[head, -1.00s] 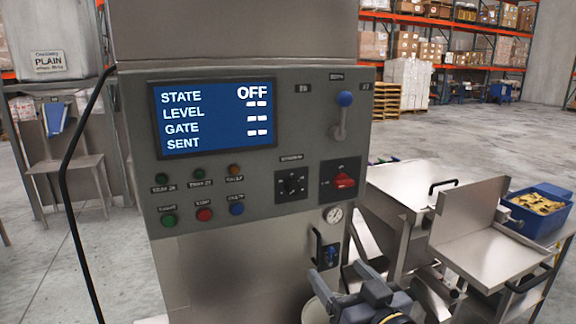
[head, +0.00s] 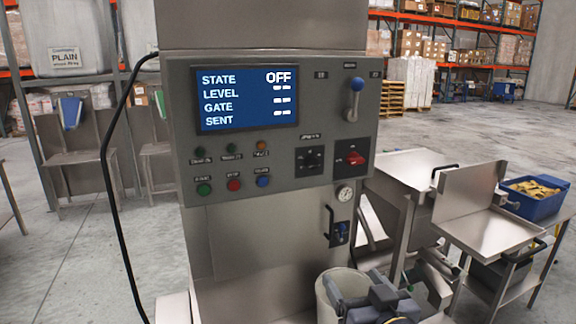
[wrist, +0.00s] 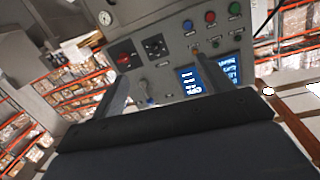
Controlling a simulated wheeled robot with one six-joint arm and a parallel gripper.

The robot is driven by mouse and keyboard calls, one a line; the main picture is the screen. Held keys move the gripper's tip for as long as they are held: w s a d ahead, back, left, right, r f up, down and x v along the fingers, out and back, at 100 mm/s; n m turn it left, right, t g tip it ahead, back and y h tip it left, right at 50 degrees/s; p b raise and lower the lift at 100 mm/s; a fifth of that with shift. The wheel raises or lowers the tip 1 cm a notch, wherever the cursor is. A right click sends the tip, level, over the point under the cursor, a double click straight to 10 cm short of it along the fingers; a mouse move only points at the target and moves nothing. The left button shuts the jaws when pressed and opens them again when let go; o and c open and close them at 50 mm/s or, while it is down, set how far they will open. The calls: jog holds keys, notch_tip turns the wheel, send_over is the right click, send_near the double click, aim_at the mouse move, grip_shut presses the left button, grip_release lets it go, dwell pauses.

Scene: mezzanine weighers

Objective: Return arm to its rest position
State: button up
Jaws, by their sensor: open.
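My gripper (wrist: 165,88) is open and empty in the wrist view, its two grey fingers apart in front of the control panel, which looks upside down there. In the head view, my dark arm and gripper show at the bottom right, below the grey control panel (head: 290,210) and partly in front of a cream bucket (head: 326,300). The fingers appear clear of the panel. The screen (head: 247,98) reads STATE OFF, with dashes beside the other lines.
The panel has a blue-knobbed lever (head: 355,98), a red switch (head: 350,158) and several buttons. Steel tables stand at right, with a blue bin (head: 535,200) of yellow pieces. A black cable (head: 108,180) hangs at left. Open floor lies behind, toward racks.

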jog(key=s+d+f+m+g+h+b, duration=0.1)
jog(key=s+d+f+g+h+b, duration=0.15)
jog(key=f, duration=0.45)
jog(key=s+d+f+m+g+h+b, duration=0.1)
jog(key=f+g+b, duration=0.15)
jog(key=f, duration=0.45)
jog(key=s+d+f+m+g+h+b, duration=0.15)
jog(key=f+b, duration=0.25)
jog(key=f, duration=0.4)
jog(key=s+a+f+n+g+y+b, duration=0.1)
jog(key=s+a+f+g+b, duration=0.2)
jog(key=s+f+g+b, duration=0.5)
jog(key=shift+s+f, duration=2.35)
jog(key=shift+f, duration=2.3)
jog(key=shift+n, duration=0.25)
